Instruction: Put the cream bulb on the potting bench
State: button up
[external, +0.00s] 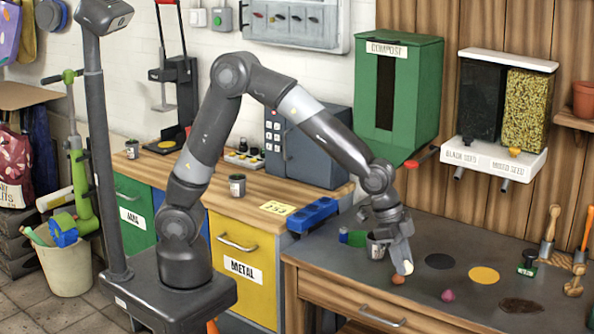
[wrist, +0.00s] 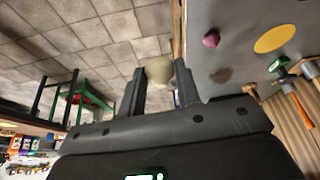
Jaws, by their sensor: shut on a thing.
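The cream bulb (external: 407,267) is pale and rounded and sits between the fingertips of my gripper (external: 403,258). In the wrist view the cream bulb (wrist: 159,70) is pinched between the two dark fingers of my gripper (wrist: 160,84). The potting bench (external: 345,262) has a dark grey top over wooden drawers, and its top also shows in the wrist view (wrist: 232,45). My gripper points down near the bench's front edge. I cannot tell whether the bulb touches the bench top.
A brown bulb (external: 398,280) lies just below my gripper, and a pink bulb (external: 448,296) lies to the right. A metal pot (external: 376,247) stands close behind my gripper.

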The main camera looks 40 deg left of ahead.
jog(key=shift+s+d+f, duration=0.15)
jog(key=shift+d, duration=0.05)
send_over(424, 292)
jog(key=a, duration=0.2)
jog(key=f, duration=0.6)
jog(key=shift+d+f, duration=0.25)
jog(key=shift+f, duration=2.15)
jog(key=o, duration=0.9)
jog(key=shift+f, duration=0.1)
jog(key=shift+o, duration=0.2)
jog(key=v, duration=1.2)
